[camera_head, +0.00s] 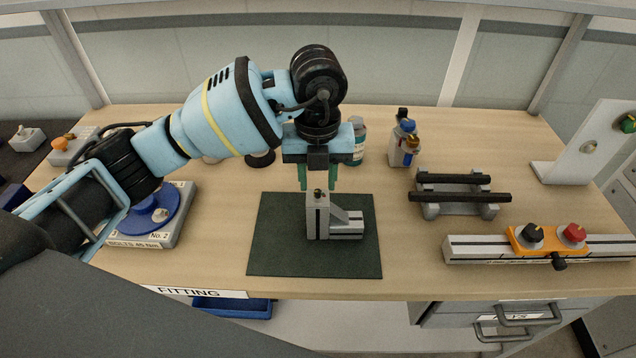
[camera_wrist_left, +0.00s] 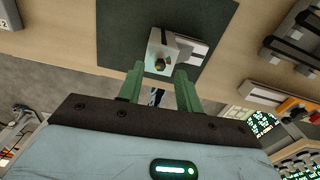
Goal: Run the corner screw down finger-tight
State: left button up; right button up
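The corner screw (camera_head: 318,193) is a small dark, brassy head on top of the upright of a grey metal corner bracket (camera_head: 345,229). The bracket stands on a dark green mat (camera_head: 283,240). My left gripper (camera_head: 318,178) points down just above the screw, with its two green fingers apart. In the left wrist view, the screw (camera_wrist_left: 160,64) shows beyond the open fingers of my left gripper (camera_wrist_left: 160,85), with nothing between them. Whether the fingertips reach down beside the screw head is hard to tell. My right gripper is not in view.
A grey box with a blue round top (camera_head: 155,215) stands left of the mat. Black bars on a grey stand (camera_head: 460,192) and a rail with an orange knob block (camera_head: 548,240) stand right. Bottles (camera_head: 404,145) stand behind. The table between mat and rail is clear.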

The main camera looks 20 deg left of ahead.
aim_at(318, 194)
pick_arm(q)
jog(key=shift+f, duration=1.1)
grip_shut()
